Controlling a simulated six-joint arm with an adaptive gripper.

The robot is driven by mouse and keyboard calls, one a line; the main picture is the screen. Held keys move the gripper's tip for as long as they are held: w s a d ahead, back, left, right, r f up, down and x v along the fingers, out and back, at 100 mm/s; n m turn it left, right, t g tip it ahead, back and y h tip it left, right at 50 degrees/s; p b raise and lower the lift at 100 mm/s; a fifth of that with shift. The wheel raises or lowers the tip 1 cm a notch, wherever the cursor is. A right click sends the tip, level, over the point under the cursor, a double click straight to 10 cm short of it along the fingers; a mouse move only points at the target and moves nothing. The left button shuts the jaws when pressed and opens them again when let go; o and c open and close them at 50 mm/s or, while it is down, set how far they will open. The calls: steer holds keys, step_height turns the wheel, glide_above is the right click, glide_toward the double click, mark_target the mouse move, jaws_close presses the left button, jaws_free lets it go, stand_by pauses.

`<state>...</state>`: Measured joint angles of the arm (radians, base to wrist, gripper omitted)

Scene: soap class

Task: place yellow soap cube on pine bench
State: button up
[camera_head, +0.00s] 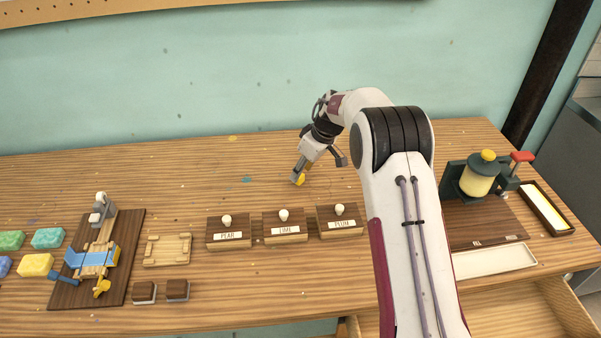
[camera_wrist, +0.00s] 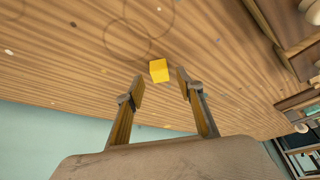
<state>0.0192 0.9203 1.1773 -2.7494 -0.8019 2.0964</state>
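The yellow soap cube (camera_wrist: 159,70) shows in the wrist view just beyond my fingertips, over the bare wood of the pine bench (camera_wrist: 70,60). My gripper (camera_wrist: 160,86) is open, with a finger to each side of the cube's line and visible gaps between them. It holds nothing. The cube appears to rest on the bench, though its contact with the wood is hard to make out. In the head view, my gripper (camera_head: 299,174) points down at the rear middle of the pine bench (camera_head: 200,190), with a small yellow patch at its tip.
Three labelled wooden boxes with white knobs (camera_head: 284,228) stand in front of my gripper. A dark board with a blue-and-wood device (camera_head: 132,262) and soap bars (camera_head: 36,265) are at left. A green press (camera_head: 478,177) stands at right. Bare bench lies left of my gripper.

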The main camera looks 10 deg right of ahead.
steer(key=v, duration=0.9)
steer(key=shift+r, duration=0.3)
steer(key=shift+s, duration=0.1)
